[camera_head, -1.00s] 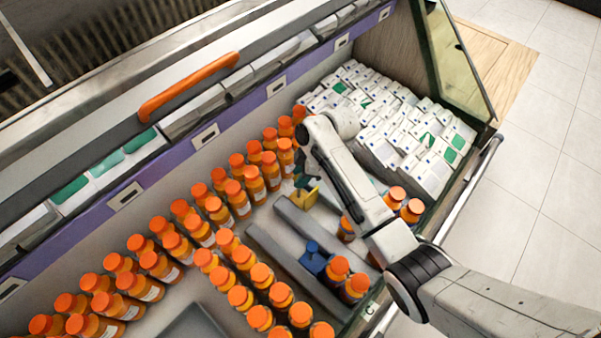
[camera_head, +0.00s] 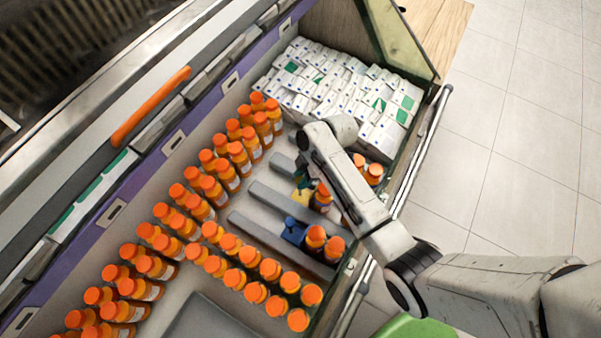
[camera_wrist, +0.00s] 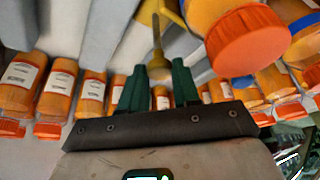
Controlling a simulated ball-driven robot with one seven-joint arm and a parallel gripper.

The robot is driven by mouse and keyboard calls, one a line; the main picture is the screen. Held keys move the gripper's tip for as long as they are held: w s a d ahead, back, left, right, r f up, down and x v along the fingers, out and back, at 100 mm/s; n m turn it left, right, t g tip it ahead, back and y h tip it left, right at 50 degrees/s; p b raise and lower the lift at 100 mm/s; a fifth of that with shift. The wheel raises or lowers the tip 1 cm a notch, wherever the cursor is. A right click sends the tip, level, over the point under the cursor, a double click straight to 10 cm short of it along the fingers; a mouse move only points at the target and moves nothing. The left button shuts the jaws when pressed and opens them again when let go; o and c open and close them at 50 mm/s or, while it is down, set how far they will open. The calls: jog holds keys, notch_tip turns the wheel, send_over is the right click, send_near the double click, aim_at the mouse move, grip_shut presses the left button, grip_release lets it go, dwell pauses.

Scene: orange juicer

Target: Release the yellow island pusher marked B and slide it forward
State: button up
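The yellow pusher (camera_head: 303,197) stands in a lane of the shelf, close behind an orange-capped bottle (camera_head: 323,197). In the wrist view, the yellow pusher (camera_wrist: 172,13) shows at the top, with a thin stem reaching down toward my fingers. Its mark B cannot be read. My gripper (camera_wrist: 158,72) has two green fingers standing apart, with the stem's end at or just beyond the gap. Whether they touch the pusher cannot be told. In the head view, my arm partly hides the gripper (camera_head: 302,178), which is just above and behind the yellow pusher.
A blue pusher (camera_head: 294,231) stands in the neighbouring lane behind two bottles. Grey dividers (camera_head: 268,232) bound the lanes. Rows of orange bottles (camera_head: 205,185) fill the left side; white boxes (camera_head: 350,90) lie at the back. A large bottle cap (camera_wrist: 243,40) is close in the wrist view.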

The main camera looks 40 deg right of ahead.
jog(key=o, duration=0.5)
jog(key=shift+c, duration=0.2)
jog(key=shift+w, duration=0.1)
jog(key=v, duration=1)
jog(key=shift+r, duration=0.35)
jog(key=shift+d, duration=0.15)
